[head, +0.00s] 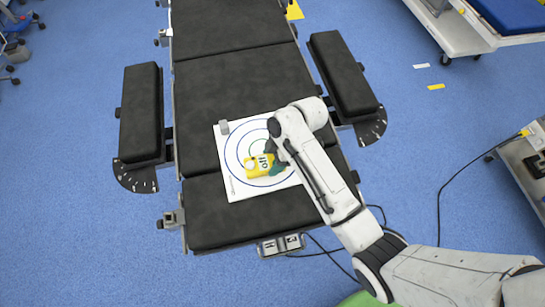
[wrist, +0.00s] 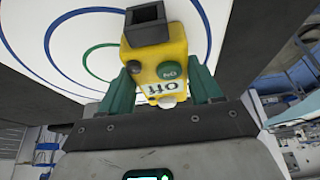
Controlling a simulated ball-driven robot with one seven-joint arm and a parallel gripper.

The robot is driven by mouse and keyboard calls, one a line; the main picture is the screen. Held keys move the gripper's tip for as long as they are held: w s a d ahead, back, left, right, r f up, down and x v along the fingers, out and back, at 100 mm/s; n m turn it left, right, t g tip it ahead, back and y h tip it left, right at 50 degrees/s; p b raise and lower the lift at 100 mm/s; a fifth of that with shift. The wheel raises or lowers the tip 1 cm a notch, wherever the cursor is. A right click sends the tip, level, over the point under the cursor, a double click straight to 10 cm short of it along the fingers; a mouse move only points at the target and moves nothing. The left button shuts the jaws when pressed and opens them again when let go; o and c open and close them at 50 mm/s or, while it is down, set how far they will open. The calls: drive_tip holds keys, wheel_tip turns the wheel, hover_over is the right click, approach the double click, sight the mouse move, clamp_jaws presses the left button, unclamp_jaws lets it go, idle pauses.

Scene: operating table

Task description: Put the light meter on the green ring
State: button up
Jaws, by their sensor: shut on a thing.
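In the head view the yellow light meter (head: 256,168) shows over the lower part of a white target board (head: 231,186). The green ring (wrist: 85,66) is the inner ring on the board, seen left of the light meter in the wrist view. My arm and the light meter hide part of the rings. I cannot tell how high the light meter is above the board.
The board lies on a black padded operating table (head: 232,92). A small grey block (head: 224,127) is at the board's upper left corner. Padded arm rests flank the table at left (head: 141,112) and right (head: 342,72). The upper table is clear.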

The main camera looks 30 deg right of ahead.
drive_tip(key=o, duration=1.3)
drive_tip(key=v, duration=1.2)
